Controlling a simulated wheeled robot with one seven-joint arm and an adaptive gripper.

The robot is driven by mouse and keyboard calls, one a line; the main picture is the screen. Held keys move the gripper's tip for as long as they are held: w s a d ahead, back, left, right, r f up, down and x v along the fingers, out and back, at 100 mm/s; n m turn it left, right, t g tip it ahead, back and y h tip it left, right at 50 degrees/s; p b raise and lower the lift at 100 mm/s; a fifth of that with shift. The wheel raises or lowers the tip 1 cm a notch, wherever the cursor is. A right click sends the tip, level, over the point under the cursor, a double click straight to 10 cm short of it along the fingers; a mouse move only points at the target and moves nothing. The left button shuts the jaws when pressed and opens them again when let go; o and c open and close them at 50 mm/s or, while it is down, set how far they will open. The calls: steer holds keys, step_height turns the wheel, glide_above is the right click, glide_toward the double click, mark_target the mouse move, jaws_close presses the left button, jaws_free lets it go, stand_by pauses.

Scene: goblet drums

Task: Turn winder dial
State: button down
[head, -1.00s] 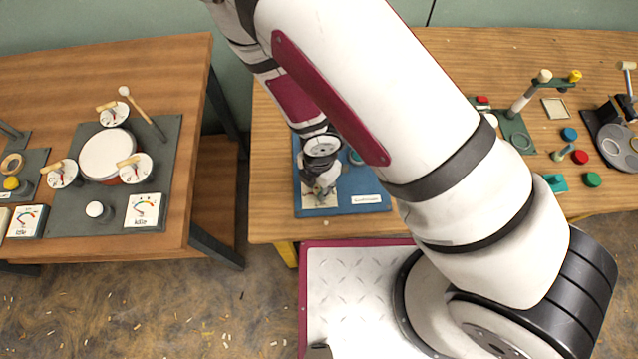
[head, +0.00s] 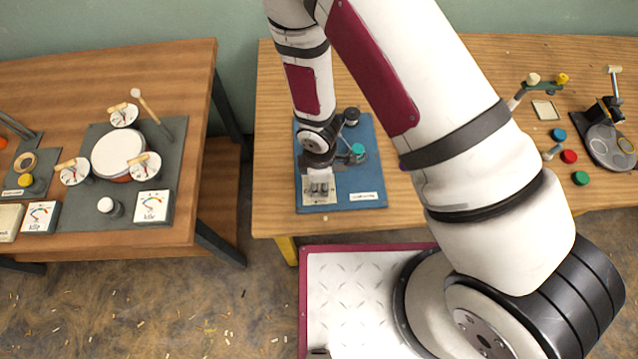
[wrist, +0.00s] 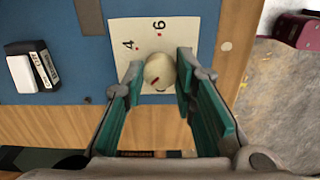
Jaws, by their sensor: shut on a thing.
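The winder dial (wrist: 160,72) is a cream round knob with a short red mark. It sits on a white plate (wrist: 196,30) printed with numbers, of which 4 and 6 show. In the wrist view my gripper's teal-lined fingers (wrist: 160,66) stand on either side of the dial, shut on it. In the head view my gripper (head: 319,184) points down over the white plate (head: 311,201) at the front left of a blue board (head: 373,178). There the dial is hidden by the gripper.
The blue board lies on the right wooden table (head: 275,150) and carries a teal-topped part (head: 358,149) and a black cylinder (head: 351,116). Drum parts and gauges stand on the left table (head: 190,70). Coloured discs (head: 569,156) and black fixtures lie far right.

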steer(key=shift+m+p, duration=0.35)
steer(key=shift+m, duration=0.85)
steer(key=c, duration=1.3)
jaws_free()
step_height(320, 180, up, 12)
